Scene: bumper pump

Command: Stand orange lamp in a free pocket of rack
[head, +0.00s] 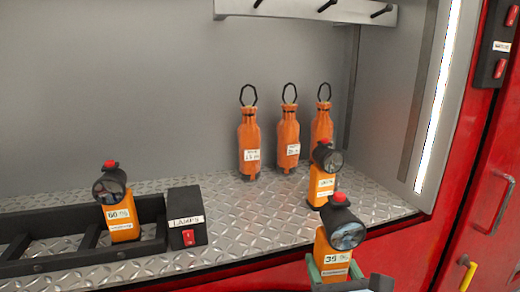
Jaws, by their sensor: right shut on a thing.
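An orange lamp (331,250) with a black head, red button and a label that seems to read 35 is upright in my right gripper (335,271). The greenish fingers are shut on its lower body, at the front edge of the compartment. A second orange lamp (321,188) stands upright on the metal floor behind it. The black rack (40,268) lies at the left, partly cut off by the picture edge. A third orange lamp (122,218), marked 60, stands in its rightmost visible pocket. Pockets to the left of that lamp look empty. My left gripper is not in view.
A black box (186,222) labelled LAMPS, with a red switch, is at the rack's right end. Several orange bottles (249,145) with black loops stand at the back. A hook rail (300,10) is above. The diamond-plate floor (255,215) between the box and lamps is clear.

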